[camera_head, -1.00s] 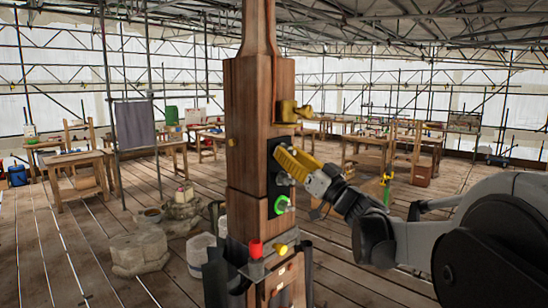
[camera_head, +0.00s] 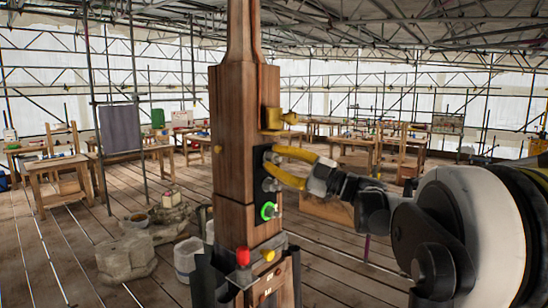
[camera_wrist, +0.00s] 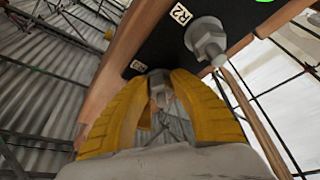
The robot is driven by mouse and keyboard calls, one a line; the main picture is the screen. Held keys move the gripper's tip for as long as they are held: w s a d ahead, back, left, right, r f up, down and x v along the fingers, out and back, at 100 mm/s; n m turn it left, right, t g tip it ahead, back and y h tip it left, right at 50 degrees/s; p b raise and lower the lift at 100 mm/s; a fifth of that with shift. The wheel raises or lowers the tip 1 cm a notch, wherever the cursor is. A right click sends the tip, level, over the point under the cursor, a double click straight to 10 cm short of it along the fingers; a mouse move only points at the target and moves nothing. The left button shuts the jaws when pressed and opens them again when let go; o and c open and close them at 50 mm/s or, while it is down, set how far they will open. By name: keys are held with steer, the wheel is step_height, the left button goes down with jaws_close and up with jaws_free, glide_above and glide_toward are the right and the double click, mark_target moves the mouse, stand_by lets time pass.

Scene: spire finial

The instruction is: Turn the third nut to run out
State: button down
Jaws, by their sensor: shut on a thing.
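A wooden spire post (camera_head: 234,150) stands upright with a black plate (camera_head: 260,198) on its right face. Three grey nuts are in a column on the plate. My gripper (camera_head: 272,160), with yellow fingers, is at the top nut. In the wrist view the fingers (camera_wrist: 164,80) close around this nut (camera_wrist: 158,84), beside a small white label (camera_wrist: 137,65). The middle nut (camera_head: 271,185) is free; in the wrist view it (camera_wrist: 206,42) sits beside a label reading R2. The bottom nut has a bright green ring (camera_head: 267,211) around it.
A yellow fitting (camera_head: 276,118) juts out just above my gripper. A red cap (camera_head: 243,257) and a yellow knob (camera_head: 268,256) are lower on the post. Stone blocks (camera_head: 126,258) and a white bucket (camera_head: 188,260) are on the plank floor, with workbenches behind.

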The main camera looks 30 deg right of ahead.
steer(key=n+g+p, duration=0.1)
steer(key=n, duration=0.2)
steer(key=n+g+p, duration=0.1)
steer(key=n, duration=0.3)
steer(key=shift+r+g, duration=0.2)
steer(key=shift+g, duration=0.2)
steer(key=c, duration=1.1)
jaws_free()
steer(key=shift+w, duration=0.1)
steer(key=r+v, duration=0.1)
steer(key=v, duration=1.1)
steer(key=shift+f, duration=0.45)
